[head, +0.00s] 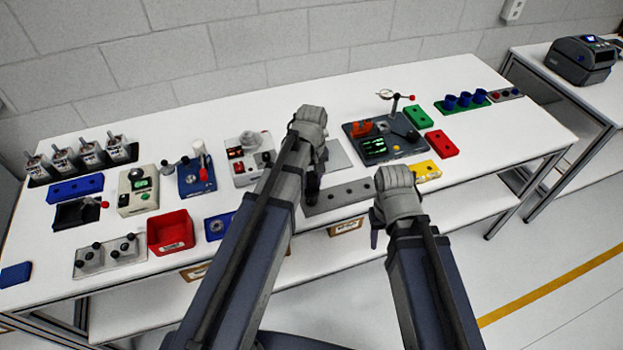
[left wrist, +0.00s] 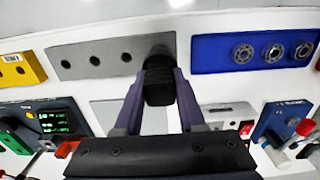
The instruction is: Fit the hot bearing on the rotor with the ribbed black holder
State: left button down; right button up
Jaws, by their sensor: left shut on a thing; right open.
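My left gripper (left wrist: 158,88) is shut on a black cylindrical holder (left wrist: 159,93); ribs are not clear. The holder is upright at one end of a grey plate with holes (left wrist: 90,62); I cannot tell if it is seated or just above it. In the head view my left gripper (head: 313,185) is partly hidden by its own arm. Bearings, such as this one (left wrist: 243,53), lie on a blue plate (left wrist: 212,55) beside the grey plate. My right gripper (head: 375,236) is open and empty in front of the table edge. I cannot make out which part is the rotor.
Testers (head: 140,190) and a dark dial-gauge station (head: 385,140) stand further back. A yellow block (head: 427,170) is near the right gripper.

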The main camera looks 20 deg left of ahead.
pick_arm(q)
jog(key=shift+r+p, duration=0.7)
dwell(1.3)
jog(key=shift+r+p, duration=3.2)
jog(key=shift+f, duration=0.15)
